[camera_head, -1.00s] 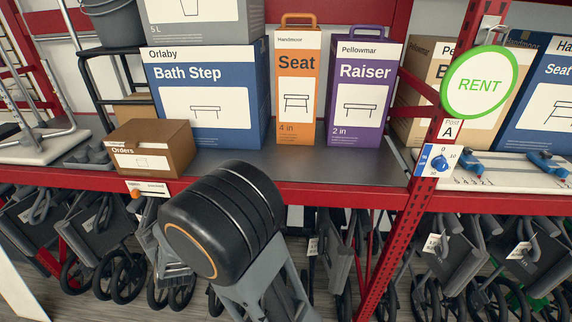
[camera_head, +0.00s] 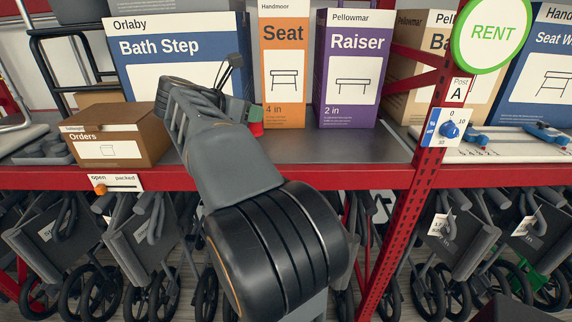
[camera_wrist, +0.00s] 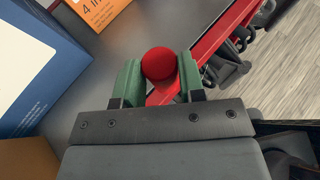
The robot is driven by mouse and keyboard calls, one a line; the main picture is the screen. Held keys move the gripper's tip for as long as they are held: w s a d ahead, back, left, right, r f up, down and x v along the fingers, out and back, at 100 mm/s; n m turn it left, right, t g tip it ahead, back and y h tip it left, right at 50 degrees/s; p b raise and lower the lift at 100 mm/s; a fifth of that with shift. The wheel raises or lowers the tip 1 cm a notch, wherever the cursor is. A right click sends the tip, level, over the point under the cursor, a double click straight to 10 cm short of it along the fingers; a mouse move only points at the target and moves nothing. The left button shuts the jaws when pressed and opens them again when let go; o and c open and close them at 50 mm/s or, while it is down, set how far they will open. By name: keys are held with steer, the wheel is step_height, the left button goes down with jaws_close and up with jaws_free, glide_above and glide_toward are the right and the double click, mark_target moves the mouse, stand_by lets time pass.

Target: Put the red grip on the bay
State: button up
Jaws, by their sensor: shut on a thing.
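My gripper (camera_head: 252,114) is over the grey shelf in front of the boxes, with its green fingers partly hidden by my arm. The wrist view shows both green fingers closed on the red grip (camera_wrist: 158,63), with its round end facing the camera. A small part of the red grip (camera_head: 256,129) shows below the fingers in the head view. The bare grey shelf top (camera_head: 372,147) of this bay lies in front of the purple Raiser box. I cannot tell whether the grip touches the shelf.
A blue Bath Step box (camera_head: 130,70), an orange Seat box (camera_head: 284,60) and a purple Raiser box (camera_head: 350,70) stand along the back. A brown Orders box (camera_head: 122,140) is at left. A red post (camera_head: 420,190) bounds the right side.

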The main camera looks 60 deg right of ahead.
steer(key=s+m+g, duration=0.1)
steer(key=s, duration=0.1)
steer(key=s+g+b, duration=0.1)
steer(key=s, duration=0.2)
steer(key=s+d+m+g+b, duration=0.1)
steer(key=s, duration=0.2)
steer(key=shift+s+r+m+y, duration=0.2)
steer(key=shift+r+m+y, duration=0.1)
steer(key=shift+r+y, duration=0.1)
steer(key=shift+w+d+f, duration=0.6)
steer(key=shift+d+f, duration=1)
steer(key=shift+d, duration=0.55)
steer(key=shift+w+d+f, duration=0.65)
steer(key=shift+d+f, duration=0.95)
steer(key=shift+d, duration=0.6)
steer(key=shift+w+d+f, duration=0.6)
steer(key=shift+d+f, duration=1)
steer(key=shift+d, duration=0.55)
steer(key=shift+f, duration=1.55)
steer(key=shift+f+b, duration=0.1)
steer(key=shift+b, duration=0.2)
steer(key=shift+f, duration=0.15)
steer(key=o, duration=0.9)
